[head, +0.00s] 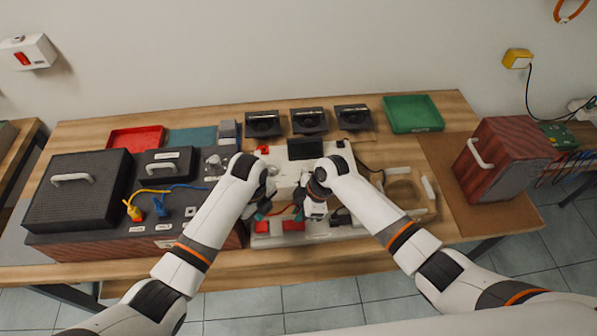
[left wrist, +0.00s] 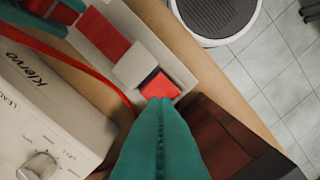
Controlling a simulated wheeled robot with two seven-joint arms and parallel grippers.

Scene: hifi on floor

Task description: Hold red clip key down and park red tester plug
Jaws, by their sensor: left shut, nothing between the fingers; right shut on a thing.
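The white tester (head: 288,176) stands mid-bench; its lettered front and knob also show in the left wrist view (left wrist: 45,105). In front of it lies a pale tray with red pieces. My left gripper (head: 262,212) is shut and empty. Its teal fingertips (left wrist: 158,103) overlap the red clip key (left wrist: 160,86), seemingly on it. A white block (left wrist: 134,64) and a longer red piece (left wrist: 103,36) lie beside the key. My right gripper (head: 298,213) is shut, its teal fingers around a red plug (left wrist: 58,11) at the upper left of the left wrist view. A red cable (left wrist: 85,72) curves past the tester.
A wood-sided hi-fi unit (head: 130,247) with yellow and blue plugs stands left. A red tray (head: 135,139), several black units and a green tray (head: 412,113) line the back. A red-brown box (head: 510,155) stands right. A round stool (left wrist: 218,16) is beyond the bench edge.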

